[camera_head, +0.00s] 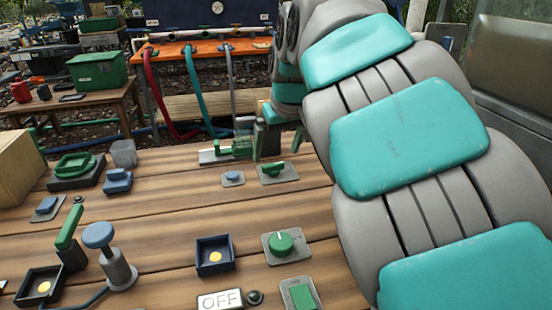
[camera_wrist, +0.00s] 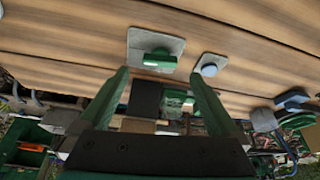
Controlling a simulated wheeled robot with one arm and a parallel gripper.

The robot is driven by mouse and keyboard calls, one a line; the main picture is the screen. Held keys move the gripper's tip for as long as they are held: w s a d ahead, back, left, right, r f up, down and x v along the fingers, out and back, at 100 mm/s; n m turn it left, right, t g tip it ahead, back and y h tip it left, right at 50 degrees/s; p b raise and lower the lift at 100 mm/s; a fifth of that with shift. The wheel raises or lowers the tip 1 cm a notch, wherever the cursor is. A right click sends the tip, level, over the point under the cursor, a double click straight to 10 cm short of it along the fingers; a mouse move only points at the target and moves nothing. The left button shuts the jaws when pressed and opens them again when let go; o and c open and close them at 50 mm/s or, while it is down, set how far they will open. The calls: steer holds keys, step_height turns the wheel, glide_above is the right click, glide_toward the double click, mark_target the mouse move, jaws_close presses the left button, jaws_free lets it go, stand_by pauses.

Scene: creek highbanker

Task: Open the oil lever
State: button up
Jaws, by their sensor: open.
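No label reads "oil", so I cannot tell for sure which control is the oil lever. A green handle (camera_head: 273,169) on a grey plate lies on the wooden bench; it also shows in the wrist view (camera_wrist: 160,60), just beyond my fingertips. A green upright lever (camera_head: 68,230) on a dark base stands at the left front, tilted. My gripper (camera_wrist: 158,74) is open, its two green fingers apart, with no contact visible on the handle. In the head view my gripper (camera_head: 269,135) is partly hidden by my arm, over the bench's far edge.
A blue button (camera_head: 232,177) sits beside the green handle. A green-and-grey device (camera_head: 232,149) is close to my gripper. Nearer are a green knob (camera_head: 281,244), an OFF sign (camera_head: 220,300) and a blue-topped post (camera_head: 100,238). A green valve wheel (camera_head: 75,165) is at left.

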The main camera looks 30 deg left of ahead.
mark_target(273, 165)
steer(key=x, duration=0.5)
steer(key=c, duration=1.4)
steer(key=shift+o, duration=0.2)
steer(key=shift+s+m+t+h, duration=0.1)
steer(key=shift+m+t+h, duration=0.2)
steer(key=shift+m, duration=0.7)
steer(key=o, duration=1.4)
steer(key=shift+c, duration=0.2)
steer(key=v, duration=0.8)
steer(key=shift+f, duration=0.1)
